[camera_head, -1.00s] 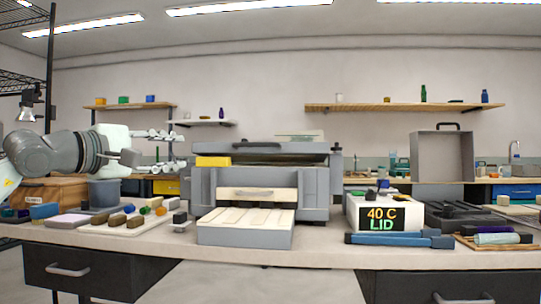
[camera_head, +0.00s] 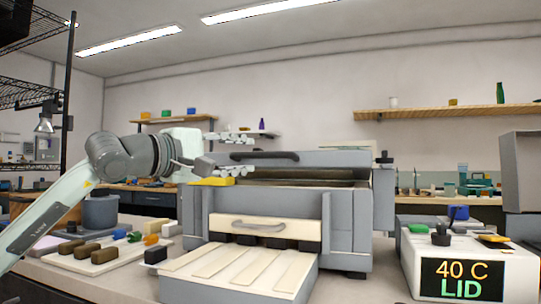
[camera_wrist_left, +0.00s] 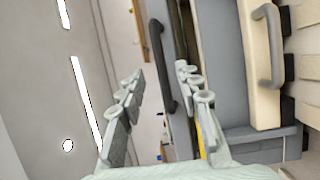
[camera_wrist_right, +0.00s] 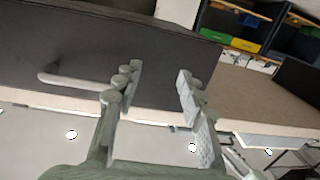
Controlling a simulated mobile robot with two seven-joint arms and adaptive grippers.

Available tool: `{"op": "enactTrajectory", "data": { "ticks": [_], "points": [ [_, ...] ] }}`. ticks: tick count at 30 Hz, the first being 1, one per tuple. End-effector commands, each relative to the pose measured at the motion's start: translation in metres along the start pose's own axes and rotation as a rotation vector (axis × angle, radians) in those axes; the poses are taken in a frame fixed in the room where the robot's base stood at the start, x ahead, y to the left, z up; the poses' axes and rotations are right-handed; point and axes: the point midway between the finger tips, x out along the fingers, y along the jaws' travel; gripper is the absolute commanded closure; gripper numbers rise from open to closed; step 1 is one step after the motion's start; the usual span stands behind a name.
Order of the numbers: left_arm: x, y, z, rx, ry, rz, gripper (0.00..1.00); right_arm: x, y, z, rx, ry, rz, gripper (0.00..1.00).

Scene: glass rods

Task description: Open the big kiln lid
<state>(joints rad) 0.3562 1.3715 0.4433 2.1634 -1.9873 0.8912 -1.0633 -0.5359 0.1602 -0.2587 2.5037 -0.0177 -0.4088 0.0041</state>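The big kiln (camera_head: 345,225) is a grey box on the bench. Its grey lid (camera_head: 340,158) lies over the top with a dark gap beneath its front edge. A dark bar handle (camera_head: 264,156) is on the lid front; it also shows in the left wrist view (camera_wrist_left: 161,65). My left gripper (camera_head: 250,153) is open and empty at the handle's left part. In the left wrist view the handle appears between the fingers (camera_wrist_left: 160,78); I cannot tell whether it is past the tips. My right gripper (camera_wrist_right: 158,77) is open and empty, near a dark drawer front (camera_wrist_right: 100,50).
A grey block with cream slats (camera_head: 235,268) stands before the kiln's cream front panel (camera_head: 262,220). A box reading "40 C LID" (camera_head: 465,262) stands at right. A yellow piece (camera_head: 212,181) rests at the kiln's left corner. A rod board (camera_head: 110,255) lies at left.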

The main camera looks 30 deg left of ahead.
Motion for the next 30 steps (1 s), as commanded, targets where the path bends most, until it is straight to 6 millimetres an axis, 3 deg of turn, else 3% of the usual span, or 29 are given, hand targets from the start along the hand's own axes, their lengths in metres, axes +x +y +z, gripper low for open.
{"op": "enactTrajectory", "data": {
  "ticks": [14, 30],
  "points": [
    [0.027, 0.002, -0.001, 0.000, 0.001, -0.001, 0.66, -0.028, 0.045, 0.084, -0.050, -0.444, 0.090, 0.60],
    [0.045, 0.002, 0.000, 0.000, -0.001, -0.001, 0.66, -0.110, 0.094, 0.154, -0.062, -0.931, 0.212, 0.60]
  ]
}}
